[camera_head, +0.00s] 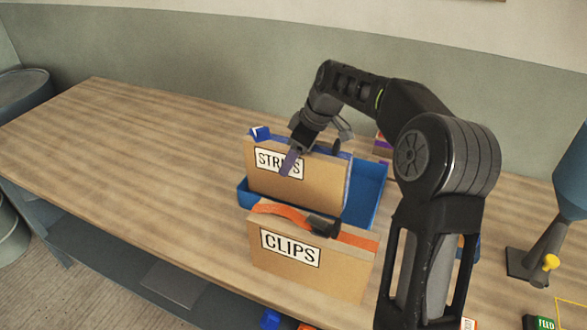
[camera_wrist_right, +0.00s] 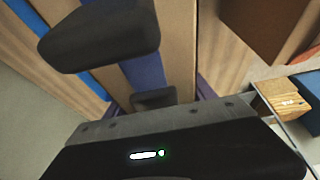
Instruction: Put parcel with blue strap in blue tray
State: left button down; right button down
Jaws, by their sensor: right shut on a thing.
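The cardboard parcel with the blue strap (camera_head: 323,180) stands upright at the blue tray (camera_head: 370,182), its front bearing a partly covered label beginning "STR". A blue piece shows at its top left corner. My right gripper (camera_head: 318,142) is at its top edge, shut on it. In the right wrist view my gripper (camera_wrist_right: 132,78) has its fingers on either side of the blue-violet strap (camera_wrist_right: 150,72). The parcel's lower edge is partly hidden, so I cannot tell whether it touches the tray floor. My left gripper is not in view.
A cardboard parcel labelled CLIPS (camera_head: 310,262) with an orange strap and dark buckle stands close in front of the tray. A box with purple (camera_head: 382,146) shows partly behind my arm. A lamp-like stand (camera_head: 530,262) is at right. The left table (camera_head: 130,150) is clear.

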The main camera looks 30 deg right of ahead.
jog(key=shift+f, duration=1.8)
jog(key=shift+f, duration=0.1)
jog(key=shift+c, duration=1.6)
grip_release()
jog(key=shift+p, duration=0.3)
jog(key=b+v, duration=0.1)
jog(key=v, duration=1.1)
jog(key=shift+s, duration=0.1)
jog(key=shift+a, duration=0.1)
